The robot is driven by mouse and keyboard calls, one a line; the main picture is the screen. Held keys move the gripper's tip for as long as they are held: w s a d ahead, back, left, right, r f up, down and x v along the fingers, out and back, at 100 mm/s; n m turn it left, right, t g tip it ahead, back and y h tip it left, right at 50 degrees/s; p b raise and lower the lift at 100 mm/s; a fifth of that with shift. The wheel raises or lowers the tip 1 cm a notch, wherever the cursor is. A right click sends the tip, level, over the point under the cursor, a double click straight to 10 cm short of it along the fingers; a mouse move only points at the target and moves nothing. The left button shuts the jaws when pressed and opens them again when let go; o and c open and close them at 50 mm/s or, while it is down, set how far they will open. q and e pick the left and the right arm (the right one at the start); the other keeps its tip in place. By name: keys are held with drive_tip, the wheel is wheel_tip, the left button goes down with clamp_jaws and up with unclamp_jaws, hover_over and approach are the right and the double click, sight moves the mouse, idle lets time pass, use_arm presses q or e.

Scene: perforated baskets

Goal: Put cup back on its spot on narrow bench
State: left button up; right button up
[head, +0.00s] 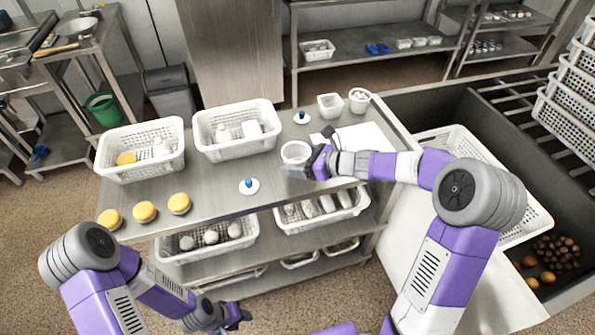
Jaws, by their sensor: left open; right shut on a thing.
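A white cup (295,152) is at the tip of my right gripper (308,166), over the right part of the steel bench (215,205). The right gripper is shut on the cup; its fingers partly hide the cup's side. I cannot tell whether the cup touches the bench top. My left gripper (238,317) is open and empty, low in front of the bench. A white round piece with a blue knob (249,186) lies left of the cup, and a similar one (302,118) lies behind it.
Two perforated baskets (141,173) (235,150) stand on the bench, with yellow round items (145,211) in front. A small square container (330,107) and a filled white cup (359,101) stand at the back right. White sheets (365,136) lie behind my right forearm.

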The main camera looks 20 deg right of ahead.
wheel_tip(320, 180, down, 4)
drive_tip(key=shift+f+b, duration=0.1)
drive_tip(key=shift+b, duration=0.45)
drive_tip(key=shift+f, duration=0.1)
drive_tip(key=o, duration=0.9)
drive_tip(key=shift+c, duration=0.2)
